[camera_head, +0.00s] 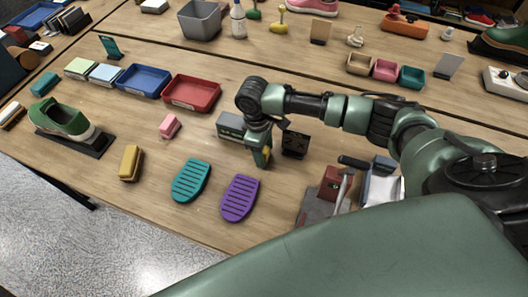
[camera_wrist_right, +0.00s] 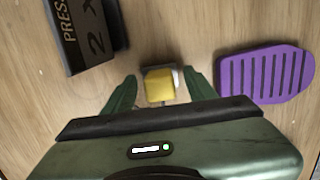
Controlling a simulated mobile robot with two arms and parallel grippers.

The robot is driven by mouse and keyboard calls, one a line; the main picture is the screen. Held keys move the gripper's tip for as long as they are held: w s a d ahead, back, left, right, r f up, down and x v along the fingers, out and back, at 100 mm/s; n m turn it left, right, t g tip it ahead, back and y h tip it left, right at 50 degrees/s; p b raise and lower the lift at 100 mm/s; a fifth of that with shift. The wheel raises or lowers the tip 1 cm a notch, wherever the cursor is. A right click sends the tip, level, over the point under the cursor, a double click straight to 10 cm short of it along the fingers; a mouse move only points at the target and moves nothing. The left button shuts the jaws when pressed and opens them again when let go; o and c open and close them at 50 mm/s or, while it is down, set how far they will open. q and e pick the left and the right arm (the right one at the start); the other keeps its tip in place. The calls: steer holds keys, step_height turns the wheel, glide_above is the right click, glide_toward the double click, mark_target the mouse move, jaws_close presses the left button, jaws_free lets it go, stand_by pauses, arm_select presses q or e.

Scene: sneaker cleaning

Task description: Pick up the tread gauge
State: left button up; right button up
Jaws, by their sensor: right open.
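A small yellow block-like piece with a pale edge, which looks like the tread gauge (camera_wrist_right: 159,84), lies between the fingers of my right gripper (camera_wrist_right: 160,90) in the right wrist view. The fingers stand open on either side of it, with a visible gap. In the head view my right gripper (camera_head: 259,158) points down at the wooden table, and a bit of yellow (camera_head: 266,152) shows at its fingertips. The gripper largely hides the piece there. My left gripper is not in view.
A purple sole (camera_head: 240,198) lies close to the right gripper, with a teal sole (camera_head: 191,181) beside it. A dark block with lettering (camera_wrist_right: 88,35) stands near the gripper. A red tray (camera_head: 192,93) and a blue tray (camera_head: 144,81) are further back.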

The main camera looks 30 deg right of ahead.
steer(key=shift+f, duration=0.15)
jaws_close()
step_height(320, 180, up, 20)
steer(key=b, duration=0.2)
stand_by(0.4)
